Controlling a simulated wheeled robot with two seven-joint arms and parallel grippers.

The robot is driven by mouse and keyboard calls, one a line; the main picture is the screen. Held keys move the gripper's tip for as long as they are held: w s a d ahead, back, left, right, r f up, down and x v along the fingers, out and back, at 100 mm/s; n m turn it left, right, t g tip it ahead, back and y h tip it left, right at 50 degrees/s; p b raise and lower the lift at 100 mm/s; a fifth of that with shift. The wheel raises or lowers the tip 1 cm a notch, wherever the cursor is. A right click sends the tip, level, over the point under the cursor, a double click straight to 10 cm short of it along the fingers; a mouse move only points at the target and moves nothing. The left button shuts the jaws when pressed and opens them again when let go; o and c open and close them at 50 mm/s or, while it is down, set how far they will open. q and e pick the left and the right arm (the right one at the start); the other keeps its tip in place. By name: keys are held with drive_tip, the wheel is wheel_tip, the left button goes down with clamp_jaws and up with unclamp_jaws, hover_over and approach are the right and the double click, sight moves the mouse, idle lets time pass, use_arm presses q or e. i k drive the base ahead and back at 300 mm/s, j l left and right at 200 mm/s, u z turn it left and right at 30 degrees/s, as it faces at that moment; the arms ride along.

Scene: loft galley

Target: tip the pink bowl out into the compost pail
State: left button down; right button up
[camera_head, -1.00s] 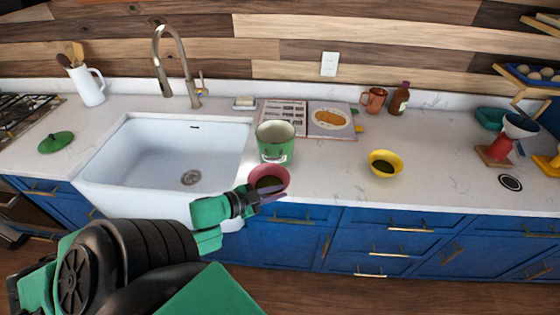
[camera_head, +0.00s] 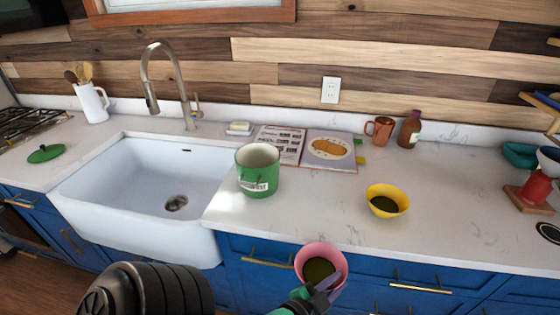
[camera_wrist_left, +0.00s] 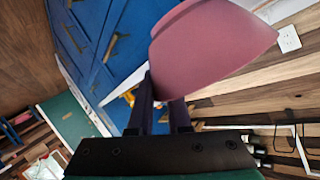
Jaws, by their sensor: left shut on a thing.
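The pink bowl (camera_head: 310,256) has dark green contents (camera_head: 318,270) and is about level in the head view. My left gripper (camera_head: 326,287) is shut on the bowl's near right side and holds it in front of the blue cabinets, short of the counter's front edge. The bowl's outside also fills the upper middle of the left wrist view (camera_wrist_left: 212,50). The compost pail (camera_head: 258,178), green with a white label, stands open on the counter right of the sink, farther back and left of the bowl. Its floor is hidden. My right gripper is out of view.
A yellow bowl (camera_head: 398,194) with dark green contents sits on the counter to the right. The white sink (camera_head: 135,170) lies left of the pail. An open book (camera_head: 330,160), a copper mug (camera_head: 380,129) and a bottle (camera_head: 409,130) stand behind. A green lid (camera_head: 46,153) lies far left.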

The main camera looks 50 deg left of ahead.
sight(257, 163)
drive_tip(key=u, duration=1.25)
drive_tip(key=l, duration=0.1)
